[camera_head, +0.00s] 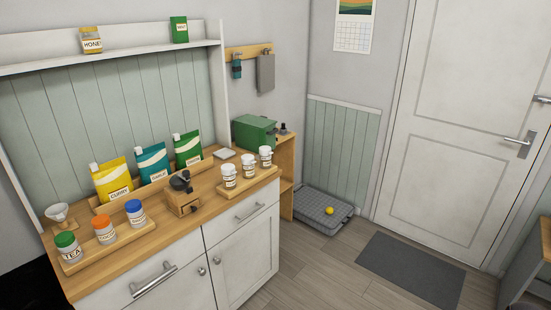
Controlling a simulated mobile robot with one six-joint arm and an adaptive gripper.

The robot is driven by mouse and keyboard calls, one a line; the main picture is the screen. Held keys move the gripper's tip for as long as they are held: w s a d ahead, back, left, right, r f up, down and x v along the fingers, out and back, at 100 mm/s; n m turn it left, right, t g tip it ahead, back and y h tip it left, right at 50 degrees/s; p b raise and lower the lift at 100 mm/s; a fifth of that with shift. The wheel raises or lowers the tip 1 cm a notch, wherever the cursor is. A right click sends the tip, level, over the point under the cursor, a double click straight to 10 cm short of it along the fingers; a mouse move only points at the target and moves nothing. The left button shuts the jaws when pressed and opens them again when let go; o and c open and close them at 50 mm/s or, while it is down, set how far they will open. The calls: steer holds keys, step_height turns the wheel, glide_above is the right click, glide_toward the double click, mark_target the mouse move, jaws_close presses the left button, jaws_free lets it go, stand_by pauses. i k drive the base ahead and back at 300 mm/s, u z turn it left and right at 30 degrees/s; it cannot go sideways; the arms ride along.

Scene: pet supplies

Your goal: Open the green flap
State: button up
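A green box-like container (254,131) stands at the far end of the counter, on top of a small wooden shelf unit (287,165). Its top and front are green, and it looks closed. I cannot make out a separate flap, its edge or a handle at this size. A small dark item (283,129) stands at the right of the green container. My gripper is not in view, and nothing of it shows near the container.
The wooden counter (130,250) holds several pouches, lidded jars and a wooden grinder (182,194). The floor before the cabinets is clear up to a dark mat (412,268) by the white door (465,130).

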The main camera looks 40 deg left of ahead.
mark_target(261, 122)
steer(key=u, duration=0.2)
steer(key=i, duration=0.8)
steer(key=u, duration=0.4)
steer(key=i, duration=0.8)
steer(key=u, duration=0.6)
steer(key=i, duration=1)
steer(key=u, duration=0.5)
steer(key=i, duration=0.85)
steer(key=u, duration=0.25)
